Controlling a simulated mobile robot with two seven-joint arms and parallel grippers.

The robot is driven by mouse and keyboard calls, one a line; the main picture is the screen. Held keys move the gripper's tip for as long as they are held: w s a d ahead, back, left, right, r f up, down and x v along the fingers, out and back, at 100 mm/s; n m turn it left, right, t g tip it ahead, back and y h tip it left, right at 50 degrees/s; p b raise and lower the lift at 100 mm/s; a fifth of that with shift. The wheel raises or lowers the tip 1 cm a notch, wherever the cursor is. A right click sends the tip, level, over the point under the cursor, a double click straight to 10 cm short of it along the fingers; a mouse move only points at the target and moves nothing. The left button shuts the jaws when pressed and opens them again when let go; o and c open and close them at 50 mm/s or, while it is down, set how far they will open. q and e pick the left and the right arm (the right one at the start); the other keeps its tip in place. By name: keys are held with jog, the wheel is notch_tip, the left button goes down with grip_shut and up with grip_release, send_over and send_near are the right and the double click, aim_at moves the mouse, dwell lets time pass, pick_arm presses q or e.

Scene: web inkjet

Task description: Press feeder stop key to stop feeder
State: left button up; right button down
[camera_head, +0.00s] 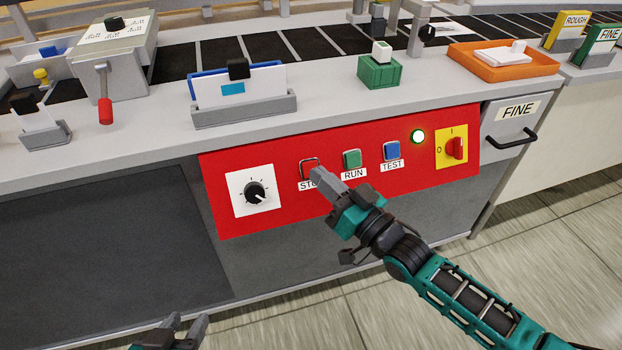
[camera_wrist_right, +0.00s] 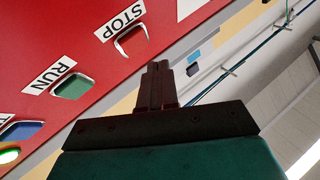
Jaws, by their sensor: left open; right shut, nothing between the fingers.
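The red STOP key (camera_head: 310,167) sits on the red control panel (camera_head: 225,170), left of the green RUN key (camera_head: 352,159) and the blue TEST key (camera_head: 391,151). My right gripper (camera_head: 318,174) is shut and empty, its tips just in front of the STOP key and partly over its label. In the right wrist view the STOP key (camera_wrist_right: 132,41) shows a bright frame, close to the tips of the shut fingers (camera_wrist_right: 157,66). I cannot tell whether they touch. My left gripper (camera_head: 186,326) is open and empty at the bottom edge, low in front of the cabinet.
The panel also carries a black dial (camera_head: 255,192), a lit green lamp (camera_head: 417,136) and a red rotary switch (camera_head: 455,148) on yellow. A FINE drawer (camera_head: 510,118) is to the right. Card holders, a green block (camera_head: 380,71) and an orange tray (camera_head: 503,62) stand on the ledge above.

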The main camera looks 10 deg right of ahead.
aim_at(305, 163)
pick_arm(q)
jog(key=shift+f, duration=0.55)
pick_arm(e)
jog(key=shift+w+f, duration=0.35)
jog(key=shift+w, duration=0.35)
pick_arm(q)
jog(key=shift+s+f, duration=0.15)
jog(key=shift+s, duration=0.05)
jog(key=shift+b, duration=0.35)
pick_arm(e)
jog(key=shift+w, duration=0.1)
dwell(0.4)
pick_arm(q)
jog(key=shift+w+f, duration=0.1)
jog(key=shift+f, duration=0.05)
pick_arm(e)
jog(key=shift+w+a+f, duration=0.1)
jog(key=shift+w+f, duration=0.1)
jog(key=shift+w, duration=0.05)
